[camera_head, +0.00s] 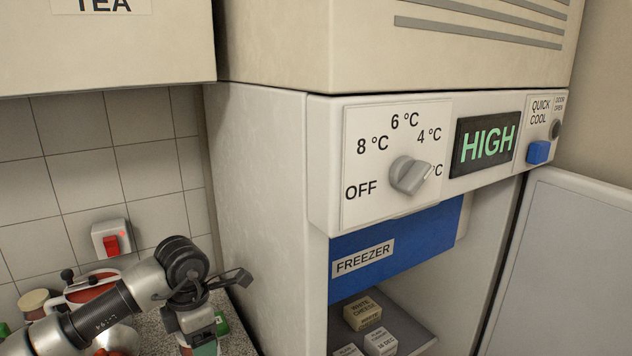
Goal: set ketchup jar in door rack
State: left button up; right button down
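The ketchup jar cannot be made out in this view. A red object with a white handle (95,287) stands on the counter behind my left arm, and I cannot tell what it is. The fridge door (570,275) stands open at the right, showing a plain pale panel; no rack shows on it. My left gripper (203,340) is low at the left, beside the fridge's side wall, pointing down over the counter. A dark green item shows at its lower end, cut by the frame edge; I cannot tell whether it is held. My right gripper is not in view.
The fridge has a temperature knob (411,176), a lit HIGH display (487,144) and a blue button (539,152). A cupboard (110,55) hangs upper left.

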pick_arm(q)
jog(key=s+d+f+m, duration=0.1)
jog(key=s+f+m, duration=0.1)
jog(key=s+m, duration=0.6)
jog(key=s+d+f+m, duration=0.1)
jog(key=s+f+m, duration=0.2)
jog(key=s+m, duration=0.5)
jog(key=m, duration=0.9)
jog(key=shift+s+d, duration=0.2)
jog(key=shift+d, duration=0.05)
jog(key=shift+r, duration=0.1)
